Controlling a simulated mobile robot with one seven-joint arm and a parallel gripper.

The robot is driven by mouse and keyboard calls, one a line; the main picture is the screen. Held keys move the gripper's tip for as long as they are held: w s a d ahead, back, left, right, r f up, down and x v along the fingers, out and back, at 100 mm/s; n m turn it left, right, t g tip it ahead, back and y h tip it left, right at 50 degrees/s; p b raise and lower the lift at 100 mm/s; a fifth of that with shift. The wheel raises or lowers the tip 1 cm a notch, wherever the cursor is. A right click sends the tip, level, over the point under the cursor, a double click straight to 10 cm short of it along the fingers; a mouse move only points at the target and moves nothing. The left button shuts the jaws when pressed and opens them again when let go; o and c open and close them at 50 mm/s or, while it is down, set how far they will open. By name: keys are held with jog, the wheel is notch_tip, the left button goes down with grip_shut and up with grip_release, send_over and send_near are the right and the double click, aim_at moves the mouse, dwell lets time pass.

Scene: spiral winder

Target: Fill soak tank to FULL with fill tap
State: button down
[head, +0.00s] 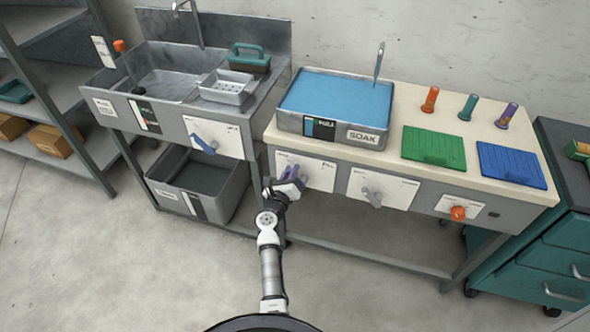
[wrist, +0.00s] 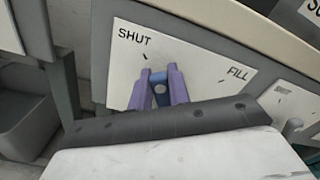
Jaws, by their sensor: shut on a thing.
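The soak tank (head: 350,138) stands on the left of the bench and holds blue water (head: 336,97) that reaches close to its rim. A gauge with a blue band (head: 319,129) is on its front; its marks are too small to read. Below, the fill tap's white plate (head: 318,173) also shows in the wrist view (wrist: 205,65), marked SHUT and FILL. My gripper (head: 291,174), with purple fingers in the wrist view (wrist: 160,90), is shut on the tap handle (wrist: 160,88). The handle is mostly hidden and appears nearer the SHUT mark than FILL.
A second tap (head: 372,197) is right of the fill tap, with an orange knob (head: 458,213) further right. The sink (head: 170,86) and a grey bin (head: 201,184) stand to the left. Green (head: 434,146) and blue boards (head: 511,165) lie on the bench. Floor in front is clear.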

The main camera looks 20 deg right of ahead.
jog(key=shift+w+a+f+n, duration=0.3)
jog(key=shift+a+n, duration=0.1)
jog(key=shift+n, duration=0.6)
jog(key=c, duration=1.3)
grip_release()
jog(key=shift+f, duration=0.1)
jog(key=v, duration=1.3)
jog(key=shift+s+a, duration=0.3)
